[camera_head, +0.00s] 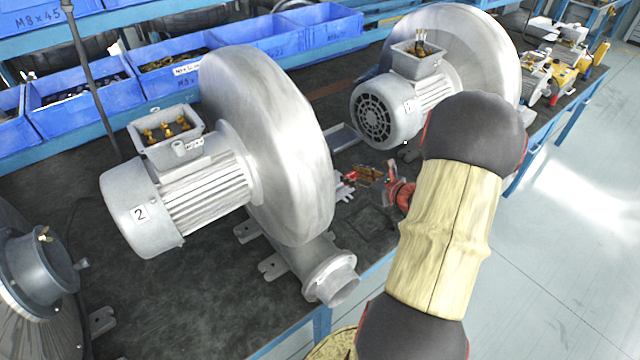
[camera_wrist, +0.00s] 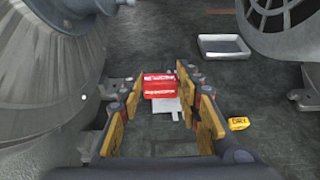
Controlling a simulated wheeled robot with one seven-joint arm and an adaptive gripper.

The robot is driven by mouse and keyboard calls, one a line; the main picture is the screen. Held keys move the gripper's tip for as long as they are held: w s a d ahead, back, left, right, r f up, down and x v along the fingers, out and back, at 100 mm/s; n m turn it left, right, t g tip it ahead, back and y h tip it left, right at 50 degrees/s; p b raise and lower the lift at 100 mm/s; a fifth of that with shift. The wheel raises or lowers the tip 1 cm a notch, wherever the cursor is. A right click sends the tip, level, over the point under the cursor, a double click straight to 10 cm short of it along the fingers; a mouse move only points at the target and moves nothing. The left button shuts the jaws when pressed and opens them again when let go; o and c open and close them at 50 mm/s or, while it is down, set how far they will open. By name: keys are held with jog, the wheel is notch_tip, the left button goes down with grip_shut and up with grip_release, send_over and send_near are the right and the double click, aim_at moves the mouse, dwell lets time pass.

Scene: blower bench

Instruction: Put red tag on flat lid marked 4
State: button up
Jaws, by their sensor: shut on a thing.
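The red tag (camera_wrist: 158,86) shows in the wrist view between the two yellow-padded fingers of my gripper (camera_wrist: 163,92), which is shut on it. A pale grey-white piece (camera_wrist: 167,106) shows just below the tag; I cannot tell whether it is part of it. In the head view my gripper (camera_head: 362,178) is over the bench between two blowers, partly hidden by the front blower, and the red tag (camera_head: 344,190) shows small at its tip. No flat lid marked 4 can be made out in either view.
The blower marked 2 (camera_head: 277,140) stands left of my gripper, and another blower (camera_head: 478,50) stands behind it. A shallow grey tray (camera_wrist: 223,47) lies ahead on the dark bench. A yellow tag (camera_wrist: 238,123) lies right of my fingers. Blue bins (camera_head: 85,90) line the back.

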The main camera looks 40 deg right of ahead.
jog(key=w+d+f+b, duration=0.3)
jog(key=w+f, duration=0.1)
jog(key=w, duration=0.3)
jog(key=b, duration=0.2)
send_over(337, 184)
jog(key=f, duration=0.5)
jog(key=shift+s+a, duration=0.2)
jog(key=shift+s, duration=0.05)
jog(key=shift+w+f, duration=0.15)
jog(key=shift+f, duration=0.15)
jog(key=shift+w+d+f+b, duration=0.15)
jog(key=shift+f+b, duration=0.35)
jog(key=shift+f, duration=1.05)
jog(key=shift+f, duration=0.15)
jog(key=o, duration=1)
